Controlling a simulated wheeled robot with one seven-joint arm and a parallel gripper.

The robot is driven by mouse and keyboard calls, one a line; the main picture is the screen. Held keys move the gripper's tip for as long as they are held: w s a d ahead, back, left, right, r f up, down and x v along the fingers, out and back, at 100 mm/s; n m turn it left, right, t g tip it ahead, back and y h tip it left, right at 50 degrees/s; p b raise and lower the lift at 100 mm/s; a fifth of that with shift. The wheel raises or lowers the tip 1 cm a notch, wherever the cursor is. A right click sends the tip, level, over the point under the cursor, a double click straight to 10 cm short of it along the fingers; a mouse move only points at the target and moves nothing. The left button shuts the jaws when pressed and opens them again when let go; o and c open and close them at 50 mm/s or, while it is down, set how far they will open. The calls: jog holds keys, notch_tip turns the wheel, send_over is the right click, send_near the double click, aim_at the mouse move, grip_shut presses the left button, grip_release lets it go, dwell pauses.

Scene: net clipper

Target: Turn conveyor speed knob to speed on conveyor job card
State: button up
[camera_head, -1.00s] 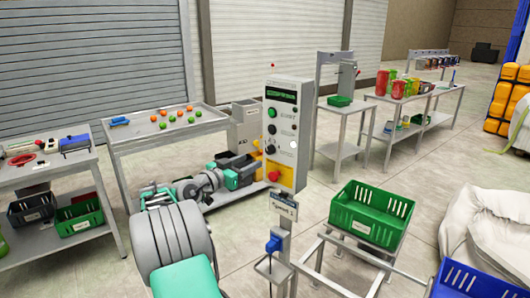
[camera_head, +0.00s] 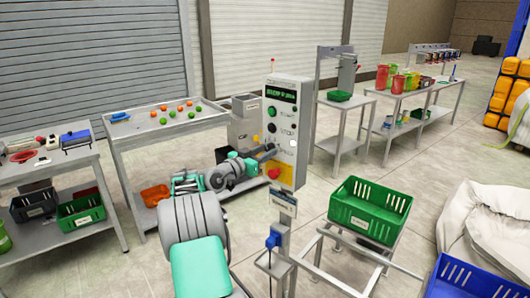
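The grey control panel (camera_head: 287,135) stands upright in the middle, with a lit display (camera_head: 281,94) near its top. A green button sits below the display, with dark round knobs (camera_head: 271,127) further down; I cannot tell which sets the conveyor speed, and their markings are too small to read. A small card (camera_head: 283,201) is on the post in front of the panel; its text is unreadable. My gripper (camera_head: 270,152) is at the panel's left side, near the lower controls. Its fingers are too small and dark to tell whether they are open or touching a knob.
A red button (camera_head: 274,173) on yellow is low on the panel. A green crate (camera_head: 370,222) sits on a frame to the right. A blue-handled device (camera_head: 272,241) is on the front post. A table with orange and green balls (camera_head: 135,133) stands behind left.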

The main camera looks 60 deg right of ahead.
grip_shut()
jog(key=shift+f+n, duration=0.1)
jog(key=shift+n, duration=0.3)
jog(key=n+b, duration=0.1)
jog(key=n, duration=0.1)
jog(key=shift+n+b, duration=0.3)
jog(key=n, duration=0.4)
jog(key=shift+s+n, duration=0.1)
jog(key=shift+n, duration=0.2)
dwell(0.4)
jog(key=shift+o, duration=1.9)
grip_release()
